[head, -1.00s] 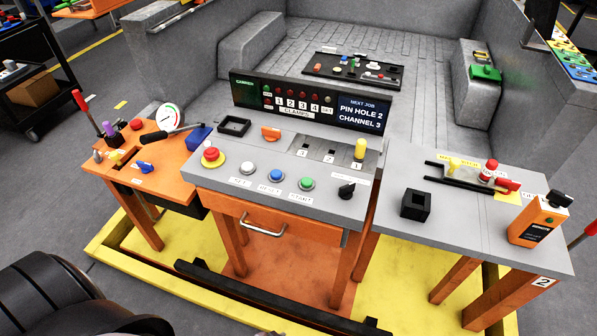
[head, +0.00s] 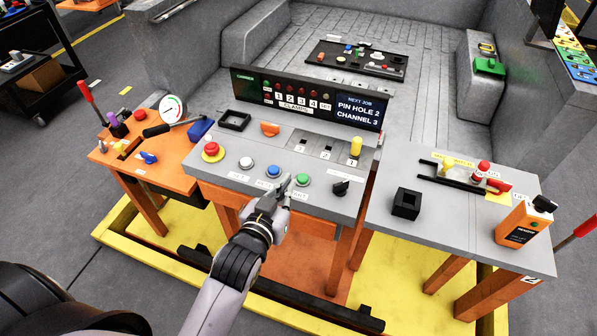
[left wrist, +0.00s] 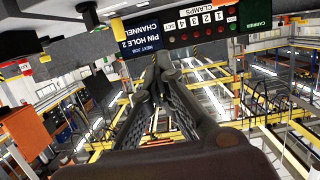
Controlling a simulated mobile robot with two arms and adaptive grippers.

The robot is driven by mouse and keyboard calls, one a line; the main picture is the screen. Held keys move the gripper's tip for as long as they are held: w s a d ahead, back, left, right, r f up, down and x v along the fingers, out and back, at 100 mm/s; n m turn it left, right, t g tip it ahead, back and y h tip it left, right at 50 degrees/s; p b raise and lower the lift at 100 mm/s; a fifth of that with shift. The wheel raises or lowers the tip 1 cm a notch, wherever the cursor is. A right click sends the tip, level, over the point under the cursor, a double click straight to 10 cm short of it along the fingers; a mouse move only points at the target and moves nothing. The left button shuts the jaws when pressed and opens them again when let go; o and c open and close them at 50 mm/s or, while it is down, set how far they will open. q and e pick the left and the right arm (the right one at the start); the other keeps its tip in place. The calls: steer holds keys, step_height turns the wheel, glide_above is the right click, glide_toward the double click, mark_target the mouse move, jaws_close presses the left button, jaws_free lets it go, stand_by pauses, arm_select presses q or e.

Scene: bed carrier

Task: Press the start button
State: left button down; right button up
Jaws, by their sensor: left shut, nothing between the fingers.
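The green start button (head: 303,180) sits on the grey sloped control panel (head: 225,173), right of a blue button (head: 272,171) and a white button (head: 246,163). My left gripper (head: 288,182) is shut and empty. Its tips are at the panel's front part, just left of the green button, and cover part of the labels there. I cannot tell whether they touch the panel. In the left wrist view my closed fingers (left wrist: 162,70) point toward the upside-down display; the green button does not show there. My right gripper is not in view.
A red emergency button (head: 212,150) is at the panel's left and a black knob (head: 340,187) at its right. A yellow peg (head: 356,146) stands behind the knob. The display board (head: 310,100) rises behind. Side tables with tools flank the panel.

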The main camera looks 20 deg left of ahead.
arm_select(q)
steer(key=p, duration=0.2)
glide_above(303, 178)
steer(key=s, duration=0.2)
step_height(303, 178, down, 2)
steer(key=shift+s+f, duration=0.1)
steer(key=f, duration=0.3)
steer(key=shift+w+d+f, duration=0.1)
steer(key=shift+w+f, duration=0.05)
steer(key=shift+w, duration=0.2)
steer(key=shift+s+f, duration=0.1)
steer(key=shift+f, duration=0.4)
